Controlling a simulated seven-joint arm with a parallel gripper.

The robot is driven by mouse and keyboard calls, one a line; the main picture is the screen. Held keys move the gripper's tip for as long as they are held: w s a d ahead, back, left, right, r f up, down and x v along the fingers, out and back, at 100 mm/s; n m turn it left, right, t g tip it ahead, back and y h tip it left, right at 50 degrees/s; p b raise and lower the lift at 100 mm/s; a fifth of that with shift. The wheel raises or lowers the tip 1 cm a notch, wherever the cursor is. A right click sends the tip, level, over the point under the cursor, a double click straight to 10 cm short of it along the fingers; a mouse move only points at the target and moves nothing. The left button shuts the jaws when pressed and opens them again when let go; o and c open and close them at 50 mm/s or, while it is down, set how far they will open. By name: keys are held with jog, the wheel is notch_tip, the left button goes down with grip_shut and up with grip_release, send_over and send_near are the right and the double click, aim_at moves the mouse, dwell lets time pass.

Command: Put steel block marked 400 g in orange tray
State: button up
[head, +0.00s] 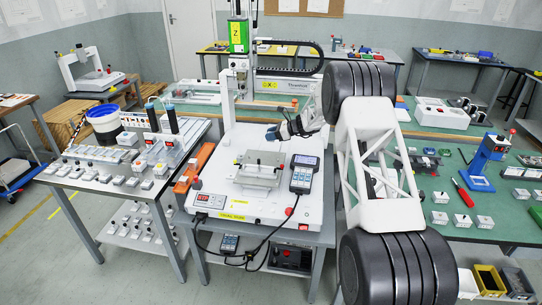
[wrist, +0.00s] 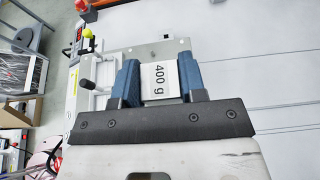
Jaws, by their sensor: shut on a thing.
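The steel block marked 400 g (wrist: 158,80) sits between the two blue fingers of my gripper (wrist: 158,82) in the wrist view, its white label facing the camera. My gripper (head: 281,130) is shut on it. In the head view, my gripper is above the white gantry machine's base, behind the handheld keypad; the block is too small there to make out clearly. A long orange tray (head: 194,168) lies along the left side of the machine, left of and apart from my gripper.
A grey fixture plate (head: 260,168) and the keypad (head: 303,174) are on the base.

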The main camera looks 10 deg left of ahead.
send_over(271, 157)
jog(key=shift+f, duration=2.15)
jog(key=shift+f, duration=2.35)
jog(key=shift+f, duration=0.2)
jog(key=o, duration=1.2)
jog(key=shift+v, duration=3.9)
